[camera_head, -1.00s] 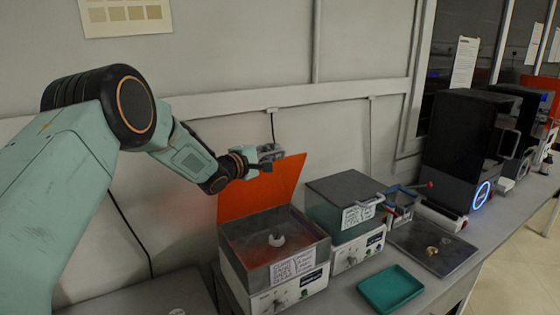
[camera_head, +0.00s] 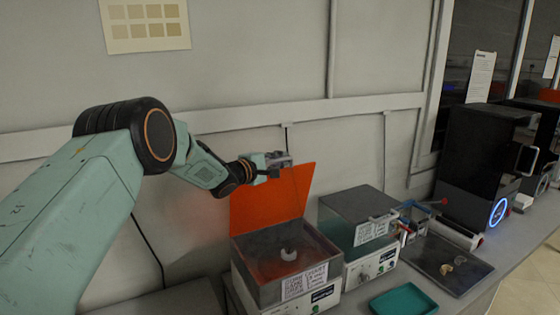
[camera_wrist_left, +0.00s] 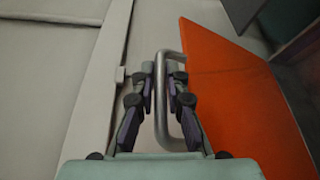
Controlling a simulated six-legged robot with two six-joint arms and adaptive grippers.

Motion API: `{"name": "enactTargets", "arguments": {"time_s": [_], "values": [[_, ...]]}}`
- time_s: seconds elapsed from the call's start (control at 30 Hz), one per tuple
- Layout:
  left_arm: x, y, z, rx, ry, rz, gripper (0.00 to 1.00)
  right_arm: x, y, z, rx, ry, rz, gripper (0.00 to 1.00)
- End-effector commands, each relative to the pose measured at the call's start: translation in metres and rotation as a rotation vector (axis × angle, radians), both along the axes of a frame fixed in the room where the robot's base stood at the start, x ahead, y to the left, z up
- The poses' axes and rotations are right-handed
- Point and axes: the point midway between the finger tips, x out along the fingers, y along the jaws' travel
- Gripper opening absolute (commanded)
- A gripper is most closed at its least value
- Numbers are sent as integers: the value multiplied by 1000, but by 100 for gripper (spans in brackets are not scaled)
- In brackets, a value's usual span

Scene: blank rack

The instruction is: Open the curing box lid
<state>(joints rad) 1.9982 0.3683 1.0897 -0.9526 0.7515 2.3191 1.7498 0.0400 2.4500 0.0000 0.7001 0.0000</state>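The curing box (camera_head: 262,290) stands on the bench in the head view, a grey-walled box on a white base with labels and knobs. Its orange lid (camera_head: 272,205) stands up at the back, so the box is open. A small whitish curved piece (camera_head: 289,254) lies inside. My left gripper (camera_head: 284,163) is at the lid's upper edge. In the left wrist view the lid (camera_wrist_left: 235,90) fills the right side, and its metal handle (camera_wrist_left: 161,100) passes between the gripper's fingers, which close in around the bar. My right gripper is not in view.
A second box with a dark top (camera_head: 358,204) stands right of the curing box. A teal tray (camera_head: 404,300) lies in front, and a dark tray (camera_head: 447,262) with small pieces lies farther right. A black machine (camera_head: 480,165) with a blue ring stands beyond. The wall is close behind.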

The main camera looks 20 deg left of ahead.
Motion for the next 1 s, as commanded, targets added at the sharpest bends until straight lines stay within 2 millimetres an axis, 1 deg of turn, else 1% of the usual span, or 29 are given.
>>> {"name": "enactTargets", "arguments": {"time_s": [0.33, 0.47, 0.67, 1.0], "values": [[-1, 0, 0, 0, 1, -1, 20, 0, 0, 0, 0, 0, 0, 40], [-6, 2, 1, -2, 1, 1, 20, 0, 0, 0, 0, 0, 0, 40], [-28, 9, 3, -4, 0, 1, 20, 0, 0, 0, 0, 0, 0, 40], [-79, 24, 7, -6, 0, 3, 20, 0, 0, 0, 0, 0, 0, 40]]}}
